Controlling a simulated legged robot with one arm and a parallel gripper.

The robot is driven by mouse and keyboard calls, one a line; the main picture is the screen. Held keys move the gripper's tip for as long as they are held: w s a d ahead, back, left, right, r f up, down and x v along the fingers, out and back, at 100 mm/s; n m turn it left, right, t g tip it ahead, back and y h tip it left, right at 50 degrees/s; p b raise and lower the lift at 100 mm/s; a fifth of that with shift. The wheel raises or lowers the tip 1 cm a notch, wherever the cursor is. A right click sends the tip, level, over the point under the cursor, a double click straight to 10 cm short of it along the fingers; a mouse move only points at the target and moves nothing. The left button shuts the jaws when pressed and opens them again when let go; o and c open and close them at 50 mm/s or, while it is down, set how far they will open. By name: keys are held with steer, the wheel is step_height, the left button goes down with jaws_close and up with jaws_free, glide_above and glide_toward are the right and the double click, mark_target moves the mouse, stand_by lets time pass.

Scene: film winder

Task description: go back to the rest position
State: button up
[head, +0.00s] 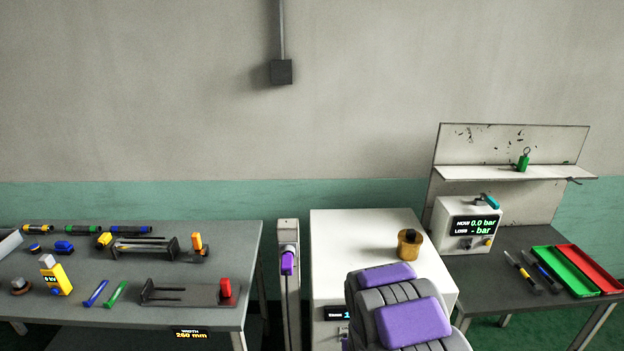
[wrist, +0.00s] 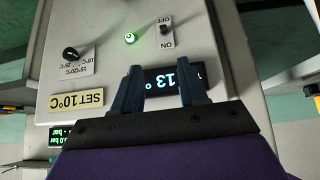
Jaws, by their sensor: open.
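My gripper (wrist: 158,90) shows in the wrist view with its two dark blue fingers apart and nothing between them. It is in front of a light panel (wrist: 200,50) with a display reading about 13 degrees, a black knob (wrist: 71,54), a green-lit button (wrist: 130,38) and an ON/OFF switch (wrist: 166,28). The panel appears upside down. In the head view my grey and purple arm stands in front of the white cabinet (head: 335,250), and my fingers are hidden there.
A brass-coloured canister (head: 409,243) stands on the cabinet beside my arm. The left table (head: 130,265) holds several tools and fixtures. The right table (head: 500,290) carries a pressure box (head: 470,226), a green tray (head: 565,271) and a red tray (head: 592,268). The wall above is mostly clear.

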steer(key=s+d+r+g, duration=0.2)
steer(key=s+r, duration=0.3)
steer(key=r, duration=0.4)
steer(key=s+r+g, duration=0.2)
steer(key=s+r, duration=0.4)
steer(key=s, duration=0.6)
steer(key=s+a+r+g, duration=0.1)
steer(key=s+r+g, duration=0.1)
steer(key=s+r, duration=0.5)
steer(key=s+a+r+g+b, duration=0.1)
steer(key=s+r+g, duration=0.2)
steer(key=s, duration=1.4)
step_height(320, 180, up, 4)
steer(key=shift+s+a+f, duration=0.1)
steer(key=shift+s+a, duration=0.15)
steer(key=shift+s, duration=0.1)
